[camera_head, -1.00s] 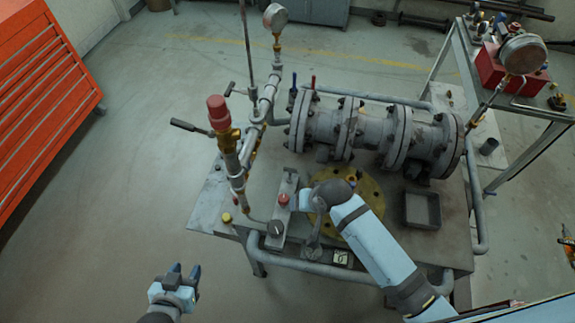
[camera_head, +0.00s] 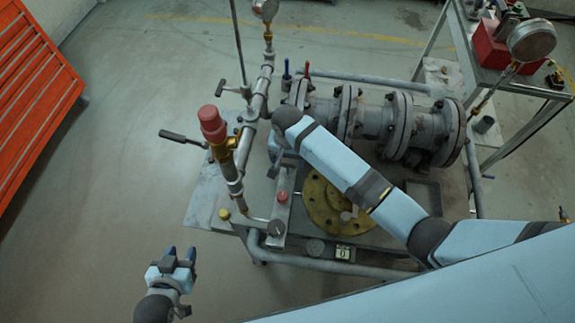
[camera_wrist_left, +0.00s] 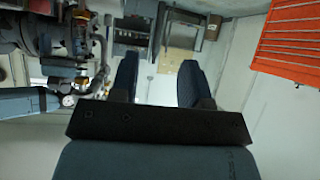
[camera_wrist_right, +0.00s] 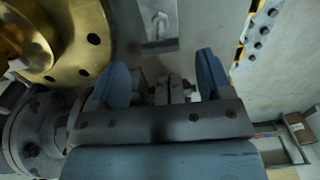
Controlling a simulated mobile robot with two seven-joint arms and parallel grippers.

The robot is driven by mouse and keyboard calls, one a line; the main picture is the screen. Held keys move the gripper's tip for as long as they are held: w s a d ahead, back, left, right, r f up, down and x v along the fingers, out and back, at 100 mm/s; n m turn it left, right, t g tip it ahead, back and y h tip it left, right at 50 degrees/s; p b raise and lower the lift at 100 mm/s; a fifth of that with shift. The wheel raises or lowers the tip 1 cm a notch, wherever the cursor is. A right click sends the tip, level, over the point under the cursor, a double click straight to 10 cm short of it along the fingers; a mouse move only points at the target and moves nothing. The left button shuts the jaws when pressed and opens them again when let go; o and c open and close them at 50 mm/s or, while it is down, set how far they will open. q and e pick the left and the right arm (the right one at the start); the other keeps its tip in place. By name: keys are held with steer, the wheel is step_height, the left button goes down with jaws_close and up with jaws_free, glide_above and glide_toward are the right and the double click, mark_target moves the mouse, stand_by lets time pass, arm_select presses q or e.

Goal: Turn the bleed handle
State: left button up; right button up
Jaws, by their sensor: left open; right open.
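The grey valve assembly (camera_head: 365,118) lies on the bench with a riser pipe at its left. A dark lever handle (camera_head: 180,137) sticks out left near the red-capped fitting (camera_head: 212,122), and a smaller lever (camera_head: 222,88) sits higher. Blue and red small handles (camera_head: 307,70) stand behind. I cannot tell which is the bleed handle. My right gripper (camera_wrist_right: 160,82) is open; in the right wrist view, metal parts show between and beyond its fingers, contact unclear. In the head view my wrist partly hides it beside the riser. My left gripper (camera_head: 180,254) is open and empty, left of the bench.
A yellow flange (camera_head: 325,205) and a dark tray (camera_head: 423,192) are on the bench. A pressure gauge (camera_head: 531,40) rises at the right near a red box (camera_head: 492,42). An orange cabinet (camera_head: 35,95) stands at far left. The floor between cabinet and bench is clear.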

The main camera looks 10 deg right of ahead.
mark_target(288, 165)
step_height(288, 165, down, 6)
steer(key=shift+f, duration=0.15)
steer(key=shift+c, duration=0.2)
steer(key=c, duration=0.9)
